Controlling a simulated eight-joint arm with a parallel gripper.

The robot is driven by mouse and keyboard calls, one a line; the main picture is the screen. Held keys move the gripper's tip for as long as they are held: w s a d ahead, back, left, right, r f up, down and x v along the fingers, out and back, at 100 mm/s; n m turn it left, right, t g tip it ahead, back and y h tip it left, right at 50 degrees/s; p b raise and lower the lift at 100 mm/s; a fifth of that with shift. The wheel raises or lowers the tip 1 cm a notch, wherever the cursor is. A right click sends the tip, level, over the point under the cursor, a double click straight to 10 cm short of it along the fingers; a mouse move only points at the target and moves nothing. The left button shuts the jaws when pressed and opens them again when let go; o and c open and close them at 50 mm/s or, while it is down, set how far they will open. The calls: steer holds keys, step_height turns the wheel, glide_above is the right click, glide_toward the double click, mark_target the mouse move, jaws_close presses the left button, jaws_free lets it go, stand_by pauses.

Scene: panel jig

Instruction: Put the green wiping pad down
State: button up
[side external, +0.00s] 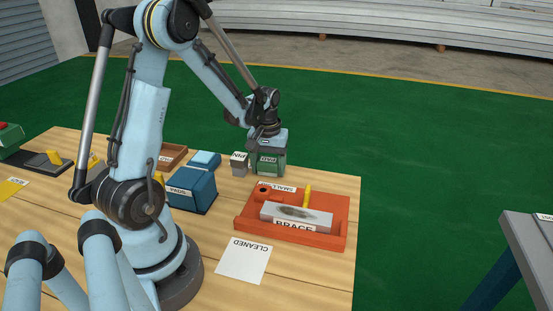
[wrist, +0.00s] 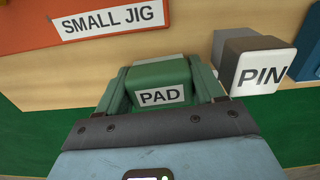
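The green wiping pad (wrist: 158,74), with a white PAD label, sits between the two green fingers of my gripper (wrist: 160,88) in the wrist view. The fingers flank it closely on both sides, and the gripper looks shut on it. In the side external view my gripper (side external: 268,160) points down near the far edge of the wooden table, behind the orange jig. The pad's label shows there between the fingers. I cannot tell whether the pad's underside touches the table.
A grey block labelled PIN (side external: 239,164) stands just left of my gripper. A blue PADS box (side external: 191,190) is further left. The orange small jig (side external: 243,222) holds a grey brace (side external: 296,215) with a dark smudge. A white CLEANED sheet (side external: 243,262) lies in front.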

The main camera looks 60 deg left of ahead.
mark_target(271, 160)
steer(key=r, duration=1.2)
steer(key=shift+w+a+r, duration=0.1)
steer(key=shift+w+r, duration=0.05)
steer(key=shift+w, duration=0.15)
steer(key=s+d+m+t, duration=0.1)
steer(key=d+m+t, duration=0.1)
steer(key=d, duration=0.4)
steer(key=s+d+r+m+t, duration=0.1)
steer(key=s+d+m+t, duration=0.1)
steer(key=d+m, duration=0.2)
steer(key=s+d+m+t, duration=0.1)
steer(key=d+m+t, duration=0.2)
steer(key=d, duration=0.6)
steer(key=shift+s+r+m, duration=0.25)
steer(key=shift+r+m, duration=0.1)
steer(key=shift+m, duration=0.05)
steer(key=c, duration=0.7)
steer(key=shift+a, duration=0.15)
